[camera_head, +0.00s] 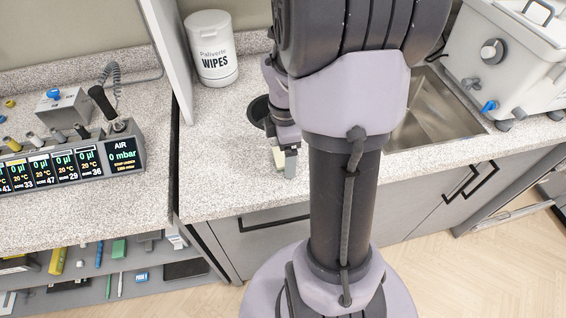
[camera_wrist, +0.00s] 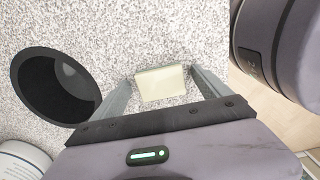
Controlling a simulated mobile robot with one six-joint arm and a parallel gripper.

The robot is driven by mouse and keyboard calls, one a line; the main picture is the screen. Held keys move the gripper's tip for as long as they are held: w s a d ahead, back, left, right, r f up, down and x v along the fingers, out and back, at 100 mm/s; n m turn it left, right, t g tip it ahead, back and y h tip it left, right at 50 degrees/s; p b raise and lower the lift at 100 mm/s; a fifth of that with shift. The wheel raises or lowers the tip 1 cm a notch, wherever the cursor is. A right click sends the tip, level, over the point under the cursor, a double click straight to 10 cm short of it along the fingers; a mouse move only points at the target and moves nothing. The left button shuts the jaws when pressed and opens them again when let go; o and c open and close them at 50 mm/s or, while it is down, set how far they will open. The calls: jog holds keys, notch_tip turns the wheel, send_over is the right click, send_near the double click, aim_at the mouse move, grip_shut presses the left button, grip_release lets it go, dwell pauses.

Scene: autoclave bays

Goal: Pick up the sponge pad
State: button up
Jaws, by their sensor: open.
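The sponge pad (camera_wrist: 161,83) is a small pale cream block. In the wrist view it lies on the speckled counter, between the two open fingers of my gripper (camera_wrist: 160,90), with a gap on each side. In the head view my gripper (camera_head: 286,166) points down over the counter left of the sink, and a pale patch of the sponge pad (camera_head: 278,157) shows beside the fingers. My arm hides much of the area around it. I cannot tell how far the fingertips are above the counter.
A dark round cup (camera_wrist: 57,86) stands close to the left finger in the wrist view. A white wipes tub (camera_head: 212,50) stands at the back. A steel sink (camera_head: 428,110) and a white device (camera_head: 510,60) are to the right. A partition (camera_head: 168,50) and a display unit (camera_head: 70,163) are left.

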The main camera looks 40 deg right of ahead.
jog(key=shift+r, duration=0.1)
jog(key=shift+c, duration=0.2)
jog(key=c, duration=1.5)
jog(key=shift+r+p, duration=0.5)
jog(key=r+p, duration=0.2)
jog(key=r, duration=0.1)
jog(key=shift+s+a, duration=0.1)
jog(key=shift+s, duration=0.2)
jog(key=s+a+r+b, duration=0.1)
jog(key=s+a, duration=0.3)
jog(key=s, duration=1.1)
jog(key=shift+a+b, duration=0.25)
jog(key=shift+b, duration=0.55)
